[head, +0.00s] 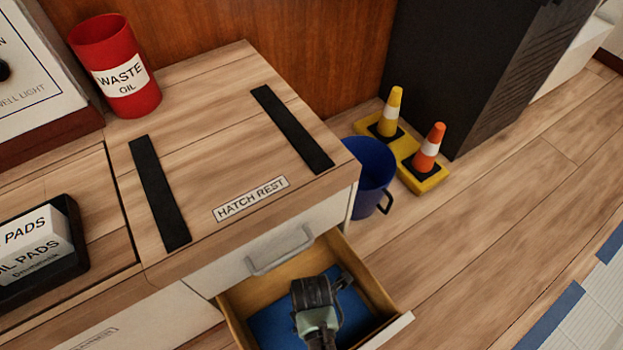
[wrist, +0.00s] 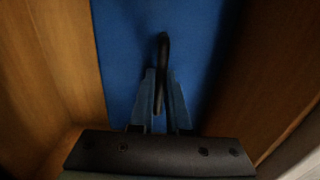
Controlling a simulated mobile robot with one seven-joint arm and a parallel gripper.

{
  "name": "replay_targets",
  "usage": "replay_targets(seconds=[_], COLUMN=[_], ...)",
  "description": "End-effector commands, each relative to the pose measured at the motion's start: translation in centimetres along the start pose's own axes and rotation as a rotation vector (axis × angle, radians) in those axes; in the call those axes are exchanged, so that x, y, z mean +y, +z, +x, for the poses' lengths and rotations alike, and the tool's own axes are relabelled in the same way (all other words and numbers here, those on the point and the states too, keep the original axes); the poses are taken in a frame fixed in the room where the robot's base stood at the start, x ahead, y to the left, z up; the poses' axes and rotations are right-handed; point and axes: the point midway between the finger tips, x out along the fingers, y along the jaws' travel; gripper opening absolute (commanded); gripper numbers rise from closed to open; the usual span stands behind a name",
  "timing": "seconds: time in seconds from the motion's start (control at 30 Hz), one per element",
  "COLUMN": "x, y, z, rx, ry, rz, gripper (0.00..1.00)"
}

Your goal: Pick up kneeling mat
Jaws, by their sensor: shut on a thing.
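The kneeling mat (head: 270,331) is a flat blue pad lying in the open wooden drawer (head: 372,272). In the wrist view the mat (wrist: 122,50) fills the middle between the drawer's wooden sides. A dark strap or handle (wrist: 163,46) stands out over the mat between my fingers. My gripper (wrist: 162,88) is shut on this dark handle, low inside the drawer. In the head view my gripper (head: 320,290) hides the middle of the mat, and its fingertips are not visible there.
The drawer sits under a counter marked HATCH REST (head: 250,199) with two black strips. A red waste oil can (head: 115,70) and a tray of pads (head: 40,245) stand on top. A blue bucket (head: 370,170) and two cones (head: 428,150) stand on the floor to the right.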

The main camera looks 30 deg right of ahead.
Motion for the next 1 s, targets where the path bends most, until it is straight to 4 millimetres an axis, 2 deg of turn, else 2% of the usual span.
replay_targets(seconds=[0.57,0.77,1.0], x=[0.0,0.1,0.0], y=[0.0,0.0,0.0], z=[-0.6,-2.8,-7.3], rx=[0.000,-0.001,-0.001], ry=[0.000,0.002,0.002], rz=[0.000,0.000,-0.001], gripper=[0.00,0.00,0.00])
